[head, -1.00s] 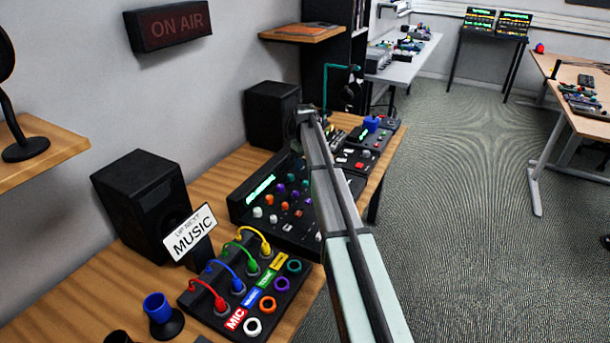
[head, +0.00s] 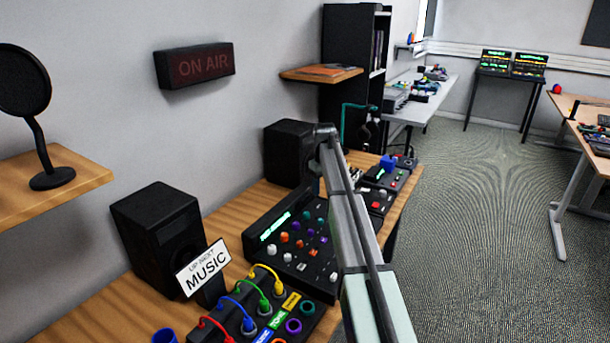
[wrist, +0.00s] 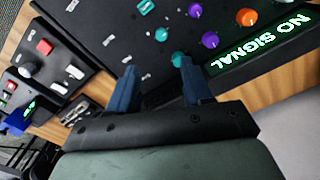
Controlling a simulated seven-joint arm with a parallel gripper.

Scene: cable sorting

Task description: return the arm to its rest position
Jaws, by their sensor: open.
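My arm (head: 357,235) reaches up from the bottom of the head view, over the right side of the desk. Its far end is beside the rear speaker. My gripper (wrist: 155,65) shows in the wrist view with two blue fingers spread apart and nothing between them. It is above the black mixer (wrist: 150,30), apart from it as far as I can tell. The fingers are not clearly visible in the head view, where the arm hides part of the mixer (head: 270,252).
The desk (head: 120,310) holds a patch box (head: 300,308) with several coloured cables, a MUSIC sign (head: 203,267), a front speaker (head: 158,235), a rear speaker (head: 287,150) and a blue cup (head: 164,336). A wooden shelf (head: 85,185) juts from the left wall. Open floor (head: 480,230) lies right.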

